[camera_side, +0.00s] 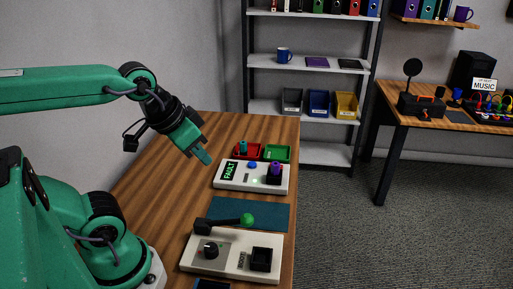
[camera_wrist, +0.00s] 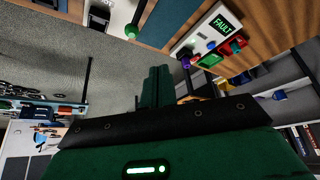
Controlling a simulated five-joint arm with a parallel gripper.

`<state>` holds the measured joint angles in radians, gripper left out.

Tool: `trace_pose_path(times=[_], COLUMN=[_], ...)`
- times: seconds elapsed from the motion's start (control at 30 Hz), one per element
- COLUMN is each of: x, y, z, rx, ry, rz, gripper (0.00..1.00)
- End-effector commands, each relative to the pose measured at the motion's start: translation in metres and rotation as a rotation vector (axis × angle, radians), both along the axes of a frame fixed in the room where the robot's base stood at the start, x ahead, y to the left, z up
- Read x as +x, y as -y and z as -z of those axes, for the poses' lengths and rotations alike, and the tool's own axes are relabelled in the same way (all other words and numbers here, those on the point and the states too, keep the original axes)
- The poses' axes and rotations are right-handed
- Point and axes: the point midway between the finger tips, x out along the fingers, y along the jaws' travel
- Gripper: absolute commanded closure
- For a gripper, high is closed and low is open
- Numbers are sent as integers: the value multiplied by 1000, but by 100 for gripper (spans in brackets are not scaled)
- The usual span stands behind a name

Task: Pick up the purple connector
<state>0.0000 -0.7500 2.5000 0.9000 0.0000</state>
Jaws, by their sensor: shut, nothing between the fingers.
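The purple connector (camera_side: 275,168) stands in a black socket at the right end of a white panel (camera_side: 225,185) with a lit FAULT display. In the wrist view the purple connector (camera_wrist: 186,62) is a small patch at the panel's edge, just right of my fingers. My gripper (camera_side: 206,158) is green, shut and empty, above and left of the panel in the side view, clear of the connector. In the wrist view my gripper (camera_wrist: 156,70) shows its fingers together at the centre.
A red tray (camera_side: 239,157) with a teal piece and a green tray (camera_side: 289,154) sit behind the panel. A teal mat (camera_side: 270,214) lies in front. Nearer is a second panel (camera_side: 225,265) with a green-knobbed lever (camera_side: 232,222) and black socket (camera_side: 261,258).

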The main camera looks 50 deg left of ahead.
Motion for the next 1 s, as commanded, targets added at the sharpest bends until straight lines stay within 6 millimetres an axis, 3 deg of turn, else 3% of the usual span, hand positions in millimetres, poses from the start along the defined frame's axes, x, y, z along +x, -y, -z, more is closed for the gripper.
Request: trace_pose_path(times=[0.23,0.5,1.0], x=[0,0,8], y=[0,0,-1], z=[0,0,-3], rx=[0,0,-17], ry=[0,0,-16], rz=[0,0,-38], gripper=[100,49,49])
